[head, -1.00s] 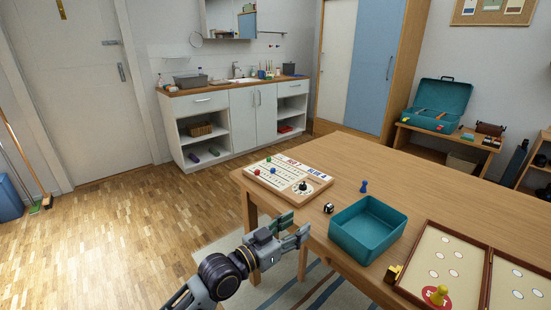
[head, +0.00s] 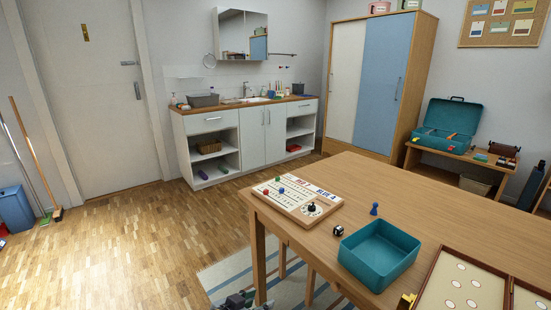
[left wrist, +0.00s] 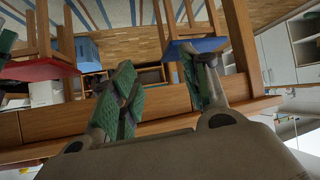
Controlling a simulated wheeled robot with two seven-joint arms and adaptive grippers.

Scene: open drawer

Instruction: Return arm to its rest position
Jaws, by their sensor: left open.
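My left gripper (head: 245,299) shows only in part at the bottom edge of the head view, low beside the table's left side. In the left wrist view its two green-padded fingers (left wrist: 165,92) stand apart with nothing between them, so it is open and empty. The wooden table (head: 420,195) stands to its right in the head view. In the wrist view, a wooden table edge (left wrist: 150,125) runs behind the fingers; I cannot tell whether they touch it. My right gripper is in neither view.
On the table are a scoring board (head: 300,198), a teal tray (head: 378,256), a blue pawn (head: 374,208), a die (head: 339,230) and a game board (head: 465,285). A white cabinet (head: 252,140) stands at the back. The wooden floor on the left (head: 130,250) is mostly clear.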

